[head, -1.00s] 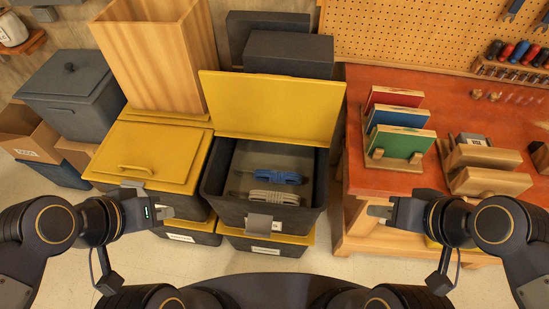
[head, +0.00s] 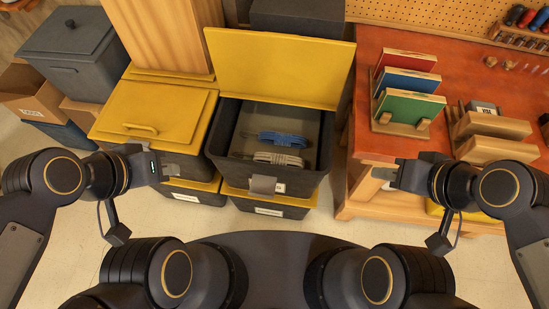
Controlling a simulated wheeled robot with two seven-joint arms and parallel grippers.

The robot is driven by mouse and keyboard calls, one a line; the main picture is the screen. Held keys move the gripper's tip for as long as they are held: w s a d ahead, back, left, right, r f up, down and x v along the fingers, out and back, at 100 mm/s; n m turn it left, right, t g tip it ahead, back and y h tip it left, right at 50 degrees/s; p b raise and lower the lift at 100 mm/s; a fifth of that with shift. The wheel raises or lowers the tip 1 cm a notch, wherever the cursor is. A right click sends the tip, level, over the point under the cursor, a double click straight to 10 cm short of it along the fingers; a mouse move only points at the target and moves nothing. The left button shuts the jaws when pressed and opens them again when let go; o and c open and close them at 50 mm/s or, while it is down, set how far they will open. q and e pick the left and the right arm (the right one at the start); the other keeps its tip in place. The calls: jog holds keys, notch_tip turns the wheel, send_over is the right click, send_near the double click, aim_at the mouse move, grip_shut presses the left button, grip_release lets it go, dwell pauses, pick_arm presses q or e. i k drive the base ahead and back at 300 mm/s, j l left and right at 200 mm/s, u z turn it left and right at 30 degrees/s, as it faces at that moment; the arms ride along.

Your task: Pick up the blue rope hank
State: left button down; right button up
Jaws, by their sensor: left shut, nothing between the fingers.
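The blue rope hank (head: 283,139) lies inside the open dark bin (head: 222,138), toward its back. A grey-white rope hank (head: 278,159) lies in front of it in the same bin. The bin's yellow lid (head: 278,68) stands raised at the back. My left gripper (head: 172,169) is shut and empty, left of the bin and in front of the closed yellow-lidded bin. My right gripper (head: 383,173) is right of the bin, by the red workbench's front; its fingers are small and I cannot tell whether they are open. Both grippers are apart from the hanks.
A closed yellow-lidded bin (head: 150,115) stands left of the open one, with a tall wooden box (head: 160,38) behind. A red-topped workbench (head: 362,105) at right holds coloured panels (head: 410,106) in a rack. Bare floor (head: 330,222) lies in front.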

aim_at(284, 140)
jog(key=i+j, duration=0.15)
jog(key=j, duration=0.2)
jog(key=i+j, duration=0.1)
jog(key=j, duration=0.25)
jog(key=i+j, duration=0.15)
jog(key=j, duration=0.25)
jog(key=i+j, duration=0.1)
jog(key=j, duration=0.25)
jog(key=i+j, duration=0.15)
jog(key=j, duration=0.2)
